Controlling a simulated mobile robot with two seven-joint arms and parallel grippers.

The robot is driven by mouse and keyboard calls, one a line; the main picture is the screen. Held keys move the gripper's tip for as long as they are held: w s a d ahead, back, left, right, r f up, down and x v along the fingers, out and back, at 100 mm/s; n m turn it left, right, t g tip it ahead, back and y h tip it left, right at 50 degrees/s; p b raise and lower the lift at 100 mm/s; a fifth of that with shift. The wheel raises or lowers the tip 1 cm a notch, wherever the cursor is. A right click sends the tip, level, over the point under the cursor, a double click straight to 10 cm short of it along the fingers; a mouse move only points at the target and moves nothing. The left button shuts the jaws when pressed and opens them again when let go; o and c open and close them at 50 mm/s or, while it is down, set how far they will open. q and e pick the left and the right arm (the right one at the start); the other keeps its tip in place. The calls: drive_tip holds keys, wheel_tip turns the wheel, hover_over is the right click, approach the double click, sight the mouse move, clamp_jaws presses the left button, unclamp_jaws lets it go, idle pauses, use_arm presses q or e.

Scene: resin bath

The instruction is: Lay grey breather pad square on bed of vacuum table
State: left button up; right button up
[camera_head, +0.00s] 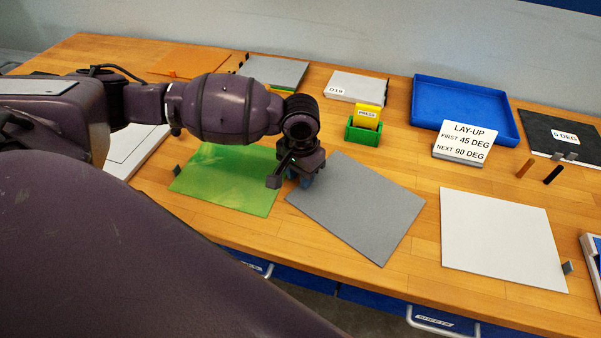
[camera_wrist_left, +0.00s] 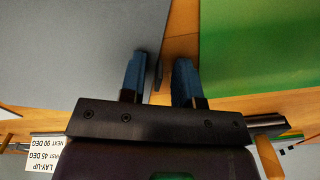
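The grey breather pad (camera_head: 358,208) lies flat on the wooden bench, turned at an angle to its edges. It also fills the left of the left wrist view (camera_wrist_left: 60,50). My left gripper (camera_head: 304,180) is at the pad's left corner, pointing down. In the left wrist view its blue fingers (camera_wrist_left: 160,80) are apart, with the pad's edge and a small dark tab (camera_wrist_left: 158,74) between them. I cannot tell whether they touch it. A white plate with a line drawn on it (camera_head: 135,150), partly behind my arm, may be the vacuum table. My right gripper is not in view.
A green sheet (camera_head: 228,185) lies left of the pad and a white sheet (camera_head: 500,238) right of it. Behind stand a green holder with a yellow card (camera_head: 365,125), a lay-up sign (camera_head: 465,142) and a blue tray (camera_head: 462,82). Bare bench separates the pad and white sheet.

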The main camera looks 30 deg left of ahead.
use_arm(q)
drive_tip(key=shift+r, duration=0.25)
wheel_tip(320, 180, up, 12)
drive_tip(key=p, duration=0.1)
drive_tip(key=shift+p, duration=0.4)
drive_tip(key=shift+f, duration=0.1)
